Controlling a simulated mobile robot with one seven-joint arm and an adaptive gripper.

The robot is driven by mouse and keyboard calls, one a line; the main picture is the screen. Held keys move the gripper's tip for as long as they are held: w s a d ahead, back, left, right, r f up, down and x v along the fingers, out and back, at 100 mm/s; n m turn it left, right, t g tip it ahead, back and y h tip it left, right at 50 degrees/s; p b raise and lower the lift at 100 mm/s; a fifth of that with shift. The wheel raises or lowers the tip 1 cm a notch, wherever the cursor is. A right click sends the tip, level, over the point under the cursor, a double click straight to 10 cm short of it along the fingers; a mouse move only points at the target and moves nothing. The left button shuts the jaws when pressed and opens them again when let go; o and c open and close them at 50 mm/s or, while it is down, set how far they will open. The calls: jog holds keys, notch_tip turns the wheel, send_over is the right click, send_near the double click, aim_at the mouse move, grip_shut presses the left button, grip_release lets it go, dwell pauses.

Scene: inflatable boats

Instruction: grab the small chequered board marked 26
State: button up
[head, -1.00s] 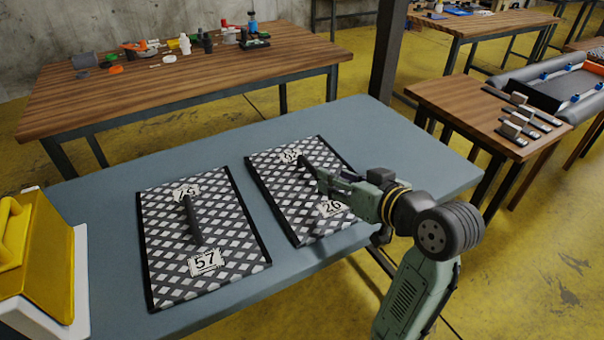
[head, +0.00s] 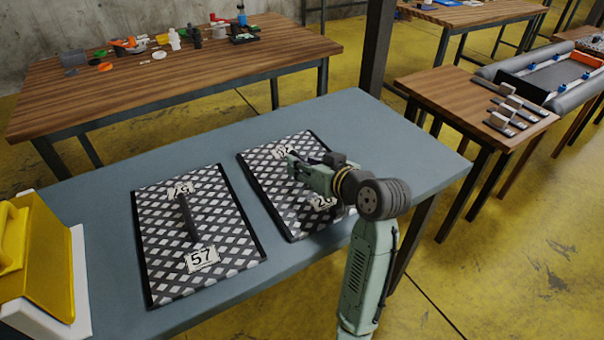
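The chequered board marked 26 (head: 262,172) lies flat on the blue-grey table (head: 110,215), right of the middle. It has a label at its far end and the 26 label (head: 322,202) near its front, partly hidden by my arm. My gripper (head: 291,163) is over the middle of this board, where its handle is; the arm hides most of the handle. I cannot tell whether the fingers are around the handle or only near it. A second chequered board (head: 160,235), marked 57, lies to the left with a dark upright handle (head: 188,218).
A yellow and white box (head: 40,260) stands at the table's left end. A wooden table (head: 170,80) with several small items is behind. A small wooden table (head: 440,90) with grey parts stands at the right, near an inflatable boat (head: 560,75). The blue-grey table's far right is bare.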

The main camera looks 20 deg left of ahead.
jog(key=shift+c, duration=0.3)
grip_shut()
jog(key=shift+r, duration=0.1)
dwell(0.5)
